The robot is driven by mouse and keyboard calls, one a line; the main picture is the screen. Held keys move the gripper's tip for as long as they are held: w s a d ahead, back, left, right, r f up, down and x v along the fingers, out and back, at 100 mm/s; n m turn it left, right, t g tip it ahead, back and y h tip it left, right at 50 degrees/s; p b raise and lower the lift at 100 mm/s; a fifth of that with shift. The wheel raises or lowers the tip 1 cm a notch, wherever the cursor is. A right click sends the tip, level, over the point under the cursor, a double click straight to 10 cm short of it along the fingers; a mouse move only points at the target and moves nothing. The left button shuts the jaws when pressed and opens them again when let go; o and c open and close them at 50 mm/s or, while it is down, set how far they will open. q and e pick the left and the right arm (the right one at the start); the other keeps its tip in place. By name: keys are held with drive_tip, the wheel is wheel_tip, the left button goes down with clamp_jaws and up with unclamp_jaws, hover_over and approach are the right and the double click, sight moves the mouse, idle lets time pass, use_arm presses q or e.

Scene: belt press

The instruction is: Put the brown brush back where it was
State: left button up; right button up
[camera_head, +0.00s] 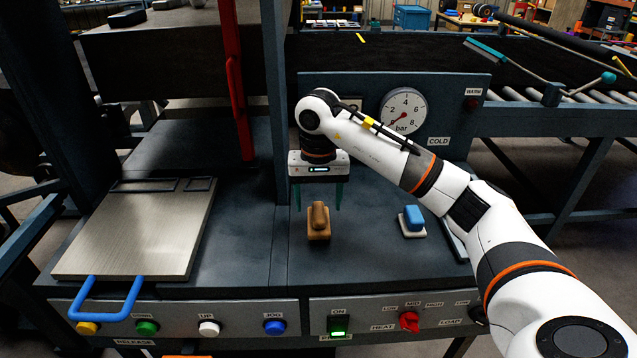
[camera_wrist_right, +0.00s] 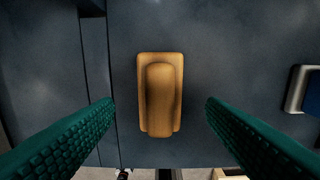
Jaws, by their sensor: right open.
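The brown brush (camera_head: 318,222) sits on the dark press table behind the right-hand control strip, its rounded handle facing up. In the right wrist view the brush (camera_wrist_right: 160,95) lies between the two green fingers, with clear space on both sides. My right gripper (camera_head: 319,208) points down above the brush, open and empty, its fingers not touching it. Its fingers also show in the right wrist view (camera_wrist_right: 160,104). My left gripper is not in view.
A blue-handled brush (camera_head: 413,220) with a pale base sits to the right. A metal plate (camera_head: 142,232) with a blue handle lies at the left. Buttons and a red knob (camera_head: 409,321) line the front strip. A gauge panel (camera_head: 345,88) stands behind.

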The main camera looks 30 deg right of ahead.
sight(319, 211)
wheel_tip(319, 211, up, 6)
drive_tip(key=shift+r, duration=0.15)
idle(0.6)
